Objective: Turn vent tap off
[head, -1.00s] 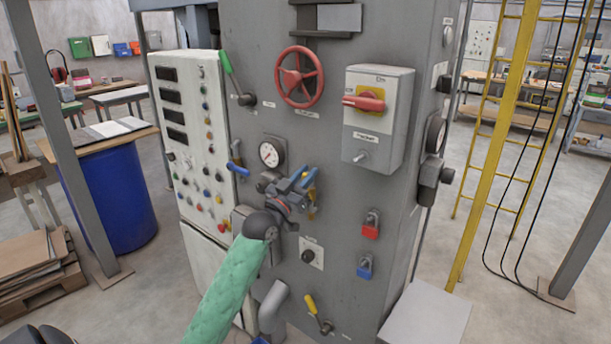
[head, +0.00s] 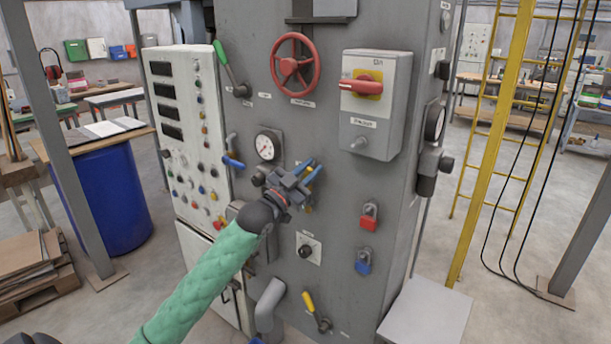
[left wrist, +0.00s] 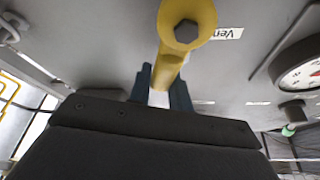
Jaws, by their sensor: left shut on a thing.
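The vent tap has a yellow lever (left wrist: 172,62) with a round bolted hub, seen close in the left wrist view. A partly cut-off label starting "Ven" lies beside the hub. My left gripper (left wrist: 162,88) is shut on the lever, one dark finger on each side of it. In the head view my left gripper (head: 306,178) is at the middle of the grey machine front, right of and below the round gauge (head: 267,145). There it hides most of the vent tap; only a bit of yellow (head: 309,196) shows behind it. My right gripper is not in view.
Around the gripper are a blue lever (head: 233,162), a black knob (head: 305,251), a red padlock (head: 369,218) and a blue padlock (head: 363,263). Another yellow lever (head: 310,303) sits lower down. A red handwheel (head: 297,70) and red rotary switch (head: 361,86) are above.

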